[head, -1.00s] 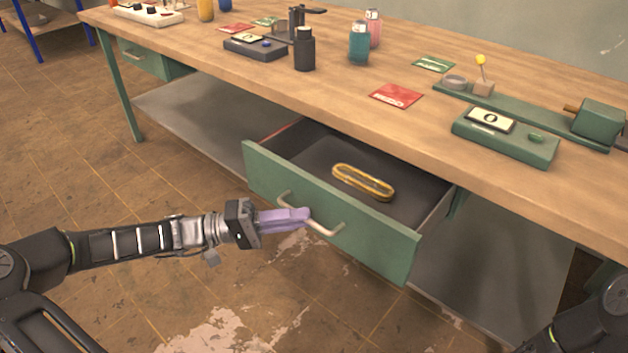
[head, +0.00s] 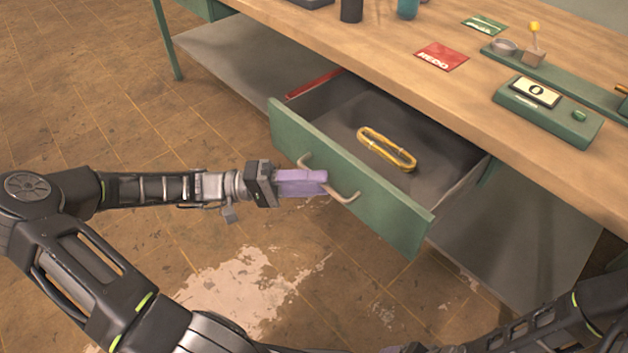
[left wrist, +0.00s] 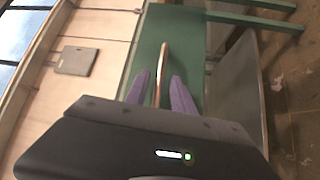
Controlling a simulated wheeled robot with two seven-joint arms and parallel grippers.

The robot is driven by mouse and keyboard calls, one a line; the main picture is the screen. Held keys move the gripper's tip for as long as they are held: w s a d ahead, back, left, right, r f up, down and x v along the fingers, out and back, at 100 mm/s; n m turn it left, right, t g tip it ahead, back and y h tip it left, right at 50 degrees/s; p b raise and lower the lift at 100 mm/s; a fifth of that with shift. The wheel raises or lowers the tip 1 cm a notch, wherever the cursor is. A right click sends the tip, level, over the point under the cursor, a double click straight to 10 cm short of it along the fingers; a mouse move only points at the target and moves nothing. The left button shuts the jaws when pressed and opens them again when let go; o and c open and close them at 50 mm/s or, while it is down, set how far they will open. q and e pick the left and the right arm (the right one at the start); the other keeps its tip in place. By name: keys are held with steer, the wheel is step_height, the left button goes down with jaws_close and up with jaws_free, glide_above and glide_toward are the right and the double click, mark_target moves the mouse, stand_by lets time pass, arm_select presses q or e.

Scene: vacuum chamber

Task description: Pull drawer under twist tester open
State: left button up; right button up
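The green-fronted drawer (head: 385,215) under the bench stands well out, its grey inside showing. A yellow oval ring (head: 386,149) lies in it. My left gripper (head: 326,183) is at the drawer's pale bar handle (head: 347,197). In the left wrist view the handle (left wrist: 163,62) runs between the two purple fingers (left wrist: 161,88), with a small gap visible on each side. A green device with a dial (head: 548,110) sits on the bench above the drawer; I cannot tell whether it is the twist tester. Only a purple sliver at the bottom edge may be my right gripper (head: 405,348).
A red card (head: 442,57) and a green card (head: 484,26) lie on the wooden bench top (head: 400,80). A grey lower shelf (head: 225,60) runs under the bench. The floor before the drawer is clear.

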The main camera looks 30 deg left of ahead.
arm_select(q)
steer(key=p+v, duration=0.1)
steer(key=v, duration=0.6)
steer(key=shift+s+a+f, duration=0.1)
steer(key=shift+s+a, duration=0.05)
steer(key=shift+a, duration=0.2)
stand_by(0.4)
